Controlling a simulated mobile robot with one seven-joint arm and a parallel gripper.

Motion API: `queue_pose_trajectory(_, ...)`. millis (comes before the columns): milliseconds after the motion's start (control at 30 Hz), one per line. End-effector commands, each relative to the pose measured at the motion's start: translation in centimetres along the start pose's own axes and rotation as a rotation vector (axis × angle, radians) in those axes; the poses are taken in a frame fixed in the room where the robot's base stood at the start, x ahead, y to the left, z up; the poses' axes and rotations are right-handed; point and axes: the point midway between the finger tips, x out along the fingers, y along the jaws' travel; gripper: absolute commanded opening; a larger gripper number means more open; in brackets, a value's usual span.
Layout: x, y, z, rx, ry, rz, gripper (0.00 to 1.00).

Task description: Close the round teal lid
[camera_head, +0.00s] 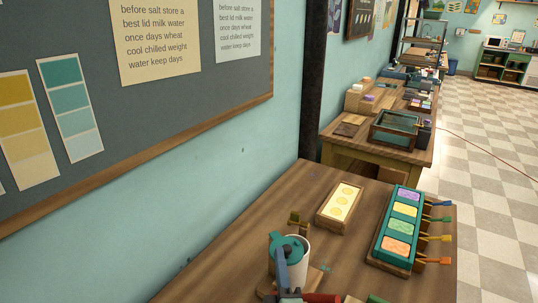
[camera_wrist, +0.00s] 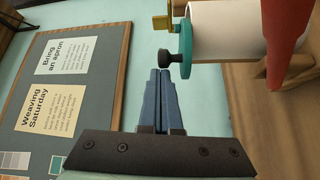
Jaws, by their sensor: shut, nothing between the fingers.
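The round teal lid (camera_head: 291,243) is at the top of a white cylindrical container (camera_head: 303,270) on the near table in the head view.
A yellow-brown piece (camera_head: 294,222) stands just behind the lid. A red object (camera_wrist: 281,45) lies beside the container. A wooden tray with yellow discs (camera_head: 341,202) and a teal rack of coloured blocks (camera_head: 374,241) stand to the right. The wall is on the left.

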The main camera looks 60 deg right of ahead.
Motion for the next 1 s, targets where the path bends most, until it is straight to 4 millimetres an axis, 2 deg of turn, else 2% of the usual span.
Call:
queue_pose_trajectory(233, 0.4, 1.1, 1.9, -0.002, 0.058, -0.016, 0.00)
queue_pose_trajectory(467, 0.5, 0.8, 3.0, 0.007, 0.131, -0.022, 0.00)
queue_pose_trajectory(1000, 0.8, 0.6, 3.9, 0.008, 0.134, -0.021, 0.00)
